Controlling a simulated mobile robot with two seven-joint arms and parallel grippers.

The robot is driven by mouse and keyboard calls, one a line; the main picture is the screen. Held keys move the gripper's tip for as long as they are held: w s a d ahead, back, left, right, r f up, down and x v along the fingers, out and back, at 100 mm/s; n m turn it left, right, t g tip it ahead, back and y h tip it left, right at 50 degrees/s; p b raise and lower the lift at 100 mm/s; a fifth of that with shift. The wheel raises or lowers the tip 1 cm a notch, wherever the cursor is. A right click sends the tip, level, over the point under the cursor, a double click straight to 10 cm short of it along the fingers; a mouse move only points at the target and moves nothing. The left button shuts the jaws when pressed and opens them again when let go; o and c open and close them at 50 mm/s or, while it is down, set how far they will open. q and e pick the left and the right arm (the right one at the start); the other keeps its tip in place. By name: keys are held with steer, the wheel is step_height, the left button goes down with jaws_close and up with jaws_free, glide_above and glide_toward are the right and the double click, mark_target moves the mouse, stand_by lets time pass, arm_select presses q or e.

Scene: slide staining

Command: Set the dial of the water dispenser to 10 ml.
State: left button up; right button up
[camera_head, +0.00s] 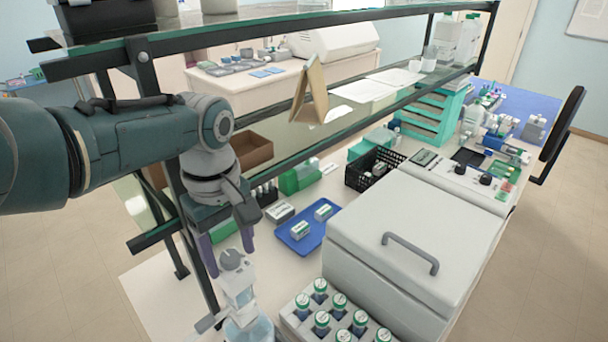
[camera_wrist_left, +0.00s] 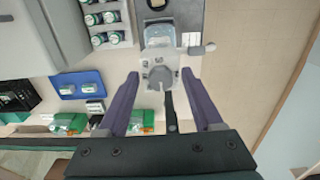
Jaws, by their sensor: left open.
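The water dispenser (camera_head: 240,293) is a pale bottle-top unit on a clear bottle at the table's near left edge. It also shows in the left wrist view (camera_wrist_left: 160,54). Its round grey dial (camera_head: 231,260) is on the upper part and shows in the wrist view (camera_wrist_left: 160,77). The scale marks are too small to read. My left gripper (camera_head: 230,263) points down over the dispenser with its purple fingers apart. In the wrist view its fingertips (camera_wrist_left: 160,74) lie on either side of the dial, with gaps showing. My right gripper is in neither view.
A rack of green-capped bottles (camera_head: 303,329) stands beside the dispenser. A large white lidded machine (camera_head: 385,225) fills the right. A blue tray (camera_head: 300,243) with small boxes lies behind. The dark shelf frame (camera_head: 200,265) rises close beside my left arm.

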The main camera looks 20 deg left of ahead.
mark_target(231, 257)
arm_select(q)
step_height(231, 257, up, 3)
steer(key=shift+p, duration=0.9)
step_height(231, 257, up, 7)
